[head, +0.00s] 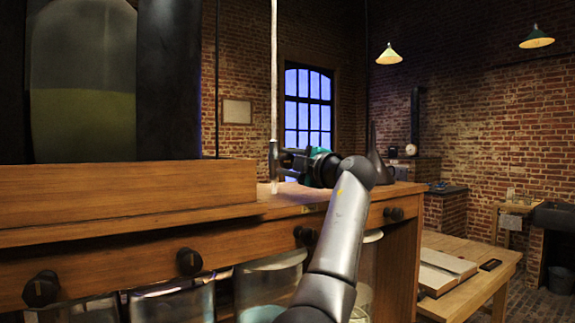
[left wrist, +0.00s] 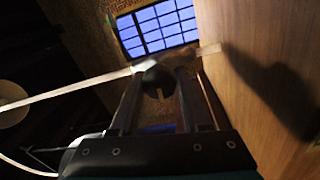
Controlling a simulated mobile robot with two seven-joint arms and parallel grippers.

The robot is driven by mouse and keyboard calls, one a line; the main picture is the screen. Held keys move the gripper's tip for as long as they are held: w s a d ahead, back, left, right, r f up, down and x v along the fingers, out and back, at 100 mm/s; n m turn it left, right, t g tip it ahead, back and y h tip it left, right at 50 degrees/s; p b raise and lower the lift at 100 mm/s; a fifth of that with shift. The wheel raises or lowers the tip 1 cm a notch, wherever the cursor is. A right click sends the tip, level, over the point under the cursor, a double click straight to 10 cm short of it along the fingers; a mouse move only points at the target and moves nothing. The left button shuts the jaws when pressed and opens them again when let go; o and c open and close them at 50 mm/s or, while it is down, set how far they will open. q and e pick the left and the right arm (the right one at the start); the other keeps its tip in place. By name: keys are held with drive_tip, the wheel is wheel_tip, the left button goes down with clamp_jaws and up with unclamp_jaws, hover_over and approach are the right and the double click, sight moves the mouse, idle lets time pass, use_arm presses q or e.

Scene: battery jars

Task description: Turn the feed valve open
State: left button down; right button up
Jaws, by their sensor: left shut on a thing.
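A thin pale vertical pipe (head: 274,70) comes down from above to the wooden cabinet top, with a darker metal fitting (head: 274,158) near its lower end. I take this fitting to be the feed valve. My left gripper (head: 283,157) reaches it from the right and is shut at it. In the left wrist view the two fingers stand on either side of a dark round knob (left wrist: 156,78) close to the pale pipe (left wrist: 75,88). The fingers hide part of the fitting, and its turn angle cannot be told. My right gripper is not in view.
A large glass jar (head: 83,85) of greenish liquid stands at left behind a wooden ledge (head: 130,190). Dark round knobs (head: 190,261) line the cabinet front above several glass jars (head: 272,284). A wooden table (head: 470,256) with an open book (head: 447,266) stands at lower right.

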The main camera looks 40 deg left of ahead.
use_arm(q)
drive_tip(key=shift+r+n, duration=0.1)
drive_tip(key=shift+n, duration=0.4)
drive_tip(key=shift+c, duration=1.9)
unclamp_jaws()
drive_tip(key=shift+d, duration=0.1)
drive_tip(key=b+v, duration=0.1)
drive_tip(key=v, duration=1.4)
drive_tip(key=shift+b, duration=0.4)
